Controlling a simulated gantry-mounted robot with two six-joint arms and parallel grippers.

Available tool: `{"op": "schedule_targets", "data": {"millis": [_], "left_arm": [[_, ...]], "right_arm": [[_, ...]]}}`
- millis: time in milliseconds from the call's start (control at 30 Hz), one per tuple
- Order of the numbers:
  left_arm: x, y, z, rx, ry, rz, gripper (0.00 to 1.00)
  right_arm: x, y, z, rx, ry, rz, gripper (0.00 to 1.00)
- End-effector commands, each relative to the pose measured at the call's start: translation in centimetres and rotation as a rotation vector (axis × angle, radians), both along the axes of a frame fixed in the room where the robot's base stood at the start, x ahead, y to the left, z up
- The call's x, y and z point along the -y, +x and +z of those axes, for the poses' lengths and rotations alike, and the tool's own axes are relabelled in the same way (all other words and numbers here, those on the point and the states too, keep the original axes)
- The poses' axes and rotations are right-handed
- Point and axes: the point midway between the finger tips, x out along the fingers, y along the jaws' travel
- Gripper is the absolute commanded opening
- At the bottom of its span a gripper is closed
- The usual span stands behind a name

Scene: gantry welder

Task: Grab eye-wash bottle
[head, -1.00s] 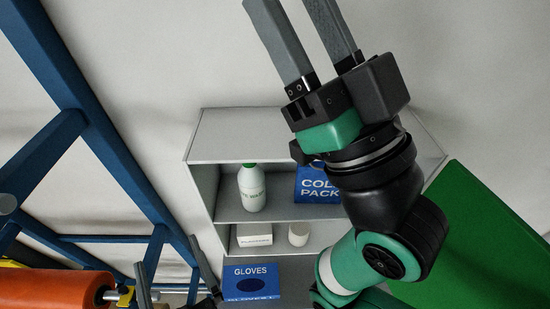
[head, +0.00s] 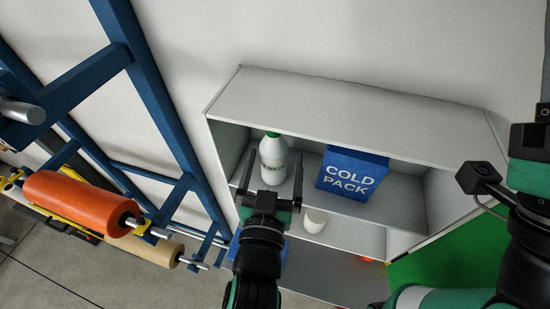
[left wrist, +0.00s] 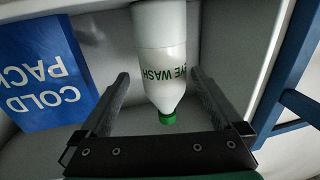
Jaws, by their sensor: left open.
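The eye-wash bottle (head: 273,158) is white with a green cap and stands upright on the upper shelf of a grey cabinet. My left gripper (head: 275,170) is open, with one finger on each side of the bottle in the head view. In the left wrist view the bottle (left wrist: 163,50) appears upside down, its green cap toward the gripper's base. The left fingers (left wrist: 160,75) there stand apart on either side of it, with gaps visible. Nothing is held. My right arm shows at the right edge of the head view, but its fingers are not visible.
A blue cold pack box (head: 352,172) stands right of the bottle on the same shelf. The cabinet top (head: 350,92) overhangs them. A white cup (head: 315,220) sits on the shelf below. A blue frame (head: 150,90) and an orange roll (head: 80,203) are at left.

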Motion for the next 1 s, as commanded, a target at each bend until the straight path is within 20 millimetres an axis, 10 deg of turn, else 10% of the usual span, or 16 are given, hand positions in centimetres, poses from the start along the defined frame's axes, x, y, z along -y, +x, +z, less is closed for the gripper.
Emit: {"op": "schedule_targets", "data": {"millis": [700,1000], "left_arm": [[0.3,5.2,0.0,0.001,0.0,-0.001,0.98],[0.3,5.2,0.0,0.001,0.0,-0.001,0.44]], "right_arm": [[0.0,0.0,1.6,0.0,0.0,0.0,0.5],[0.0,0.0,1.6,0.0,0.0,0.0,0.5]]}}
